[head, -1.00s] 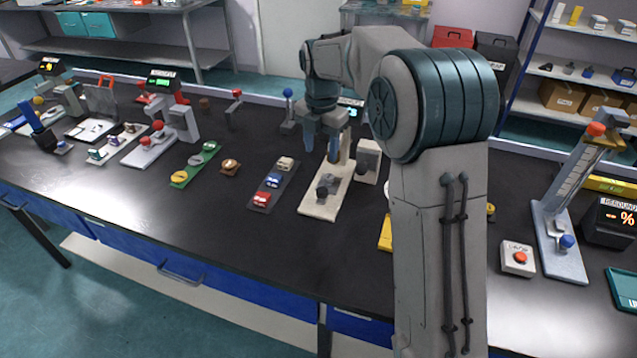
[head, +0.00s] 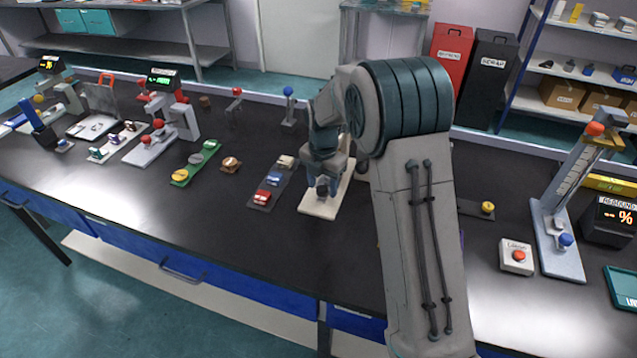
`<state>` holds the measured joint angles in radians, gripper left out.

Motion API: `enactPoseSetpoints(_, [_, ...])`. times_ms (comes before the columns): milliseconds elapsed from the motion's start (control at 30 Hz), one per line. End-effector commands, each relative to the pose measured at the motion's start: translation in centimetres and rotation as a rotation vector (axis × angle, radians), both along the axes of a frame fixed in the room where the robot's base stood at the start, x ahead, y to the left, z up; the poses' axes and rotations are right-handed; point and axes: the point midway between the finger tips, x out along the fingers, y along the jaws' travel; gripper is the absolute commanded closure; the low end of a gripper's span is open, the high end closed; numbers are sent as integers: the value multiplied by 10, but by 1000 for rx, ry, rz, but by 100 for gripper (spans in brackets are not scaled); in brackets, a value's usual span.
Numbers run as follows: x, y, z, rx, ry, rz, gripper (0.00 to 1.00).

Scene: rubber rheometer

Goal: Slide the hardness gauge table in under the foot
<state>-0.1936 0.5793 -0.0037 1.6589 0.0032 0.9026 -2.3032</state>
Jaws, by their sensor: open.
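The hardness gauge has a cream base (head: 317,208) near the bench's middle. In the head view my arm now covers most of its upright and any foot. A small dark grey piece, likely the sliding table (head: 322,190), shows at the front part of the base. My gripper (head: 322,186) points down right over this dark piece, with its blue-grey fingers open about it. I cannot tell whether the fingers touch it.
A dark tray (head: 262,203) with red, blue and beige samples lies just left of the gauge. A green strip (head: 186,178) with discs lies further left. A white box with a red button (head: 517,259) and the rebound tester (head: 560,240) stand at the right. The front bench surface is clear.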

Motion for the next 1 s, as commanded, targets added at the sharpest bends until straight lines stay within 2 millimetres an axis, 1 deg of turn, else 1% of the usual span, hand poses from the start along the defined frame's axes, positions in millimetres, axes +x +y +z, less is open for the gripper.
enactPoseSetpoints(33, [0,0,0,0,0,0,50])
enactPoseSetpoints(67, [0,0,0,0,0,0,56])
enactPoseSetpoints(100, [0,0,0,0,0,0,67])
enactPoseSetpoints(167, [0,0,0,0,0,0,83])
enactPoseSetpoints(200, [0,0,0,0,0,0,95])
enactPoseSetpoints(233, [0,1,0,1,-1,1,100])
enactPoseSetpoints(367, [2,1,1,1,-1,1,100])
enactPoseSetpoints(600, [28,-8,2,2,-3,2,100])
enactPoseSetpoints(700, [34,-11,1,2,-2,3,100])
enactPoseSetpoints(1000, [38,-12,2,3,-10,2,100])
